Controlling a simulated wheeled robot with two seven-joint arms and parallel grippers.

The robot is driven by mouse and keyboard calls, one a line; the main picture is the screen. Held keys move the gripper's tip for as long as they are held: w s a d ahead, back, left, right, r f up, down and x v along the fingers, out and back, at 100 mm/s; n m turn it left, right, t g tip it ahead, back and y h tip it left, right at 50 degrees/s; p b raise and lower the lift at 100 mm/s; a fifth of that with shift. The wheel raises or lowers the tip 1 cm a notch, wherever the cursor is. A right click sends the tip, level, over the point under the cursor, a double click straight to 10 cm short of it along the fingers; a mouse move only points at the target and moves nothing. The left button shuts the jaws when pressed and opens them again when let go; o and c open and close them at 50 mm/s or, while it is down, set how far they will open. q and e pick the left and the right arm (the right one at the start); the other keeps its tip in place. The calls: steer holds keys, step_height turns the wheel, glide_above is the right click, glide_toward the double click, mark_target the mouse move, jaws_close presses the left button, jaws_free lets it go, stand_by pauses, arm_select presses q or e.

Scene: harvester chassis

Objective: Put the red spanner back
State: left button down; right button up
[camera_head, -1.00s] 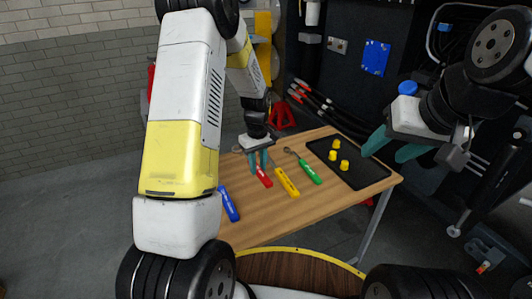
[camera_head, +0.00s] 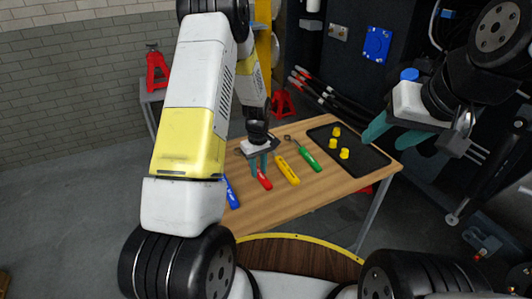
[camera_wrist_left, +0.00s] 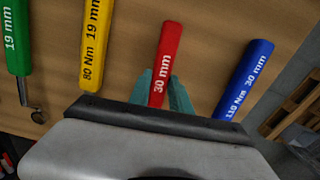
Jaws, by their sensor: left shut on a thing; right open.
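The red spanner (camera_head: 264,180) has a red handle marked 30 mm and is among the other spanners at the wooden table. In the left wrist view its handle (camera_wrist_left: 166,58) stands between the teal fingertips. My left gripper (camera_head: 259,163) is shut on that handle, close to the table top; I cannot tell whether the spanner touches the wood. The spanner's far end is hidden behind my gripper. My right gripper (camera_head: 376,136) is open and empty, raised at the right, near the black tray.
On the wooden table (camera_head: 278,212) lie a blue spanner (camera_head: 232,194), a yellow spanner (camera_head: 287,170) and a green spanner (camera_head: 310,159). A black tray (camera_head: 366,161) holds yellow pieces (camera_head: 344,154). A red jack stand (camera_head: 157,70) stands at the back left.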

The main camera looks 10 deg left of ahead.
arm_select(q)
steer(key=c, duration=1.1)
jaws_free()
steer(key=shift+r, duration=4.1)
steer(key=s+r+m+t, duration=0.1)
steer(key=s+r, duration=0.2)
steer(key=r, duration=0.3)
steer(key=s+r+m+t+h, duration=0.1)
steer(key=s+r, duration=0.2)
steer(key=r, duration=0.3)
steer(key=s+r+m+t, duration=0.1)
steer(key=s+r+m, duration=0.15)
steer(key=r, duration=0.35)
steer(key=s+r+m+t, duration=0.1)
steer(key=s+r, duration=0.3)
steer(key=s, duration=0.4)
steer(key=s+d+r+m+t+h, duration=0.1)
steer(key=s+r+m+t, duration=0.1)
steer(key=s, duration=0.6)
step_height(320, 180, up, 2)
steer(key=shift+s+r+m, duration=0.2)
steer(key=shift+s+m, duration=0.1)
steer(key=shift+m, duration=0.35)
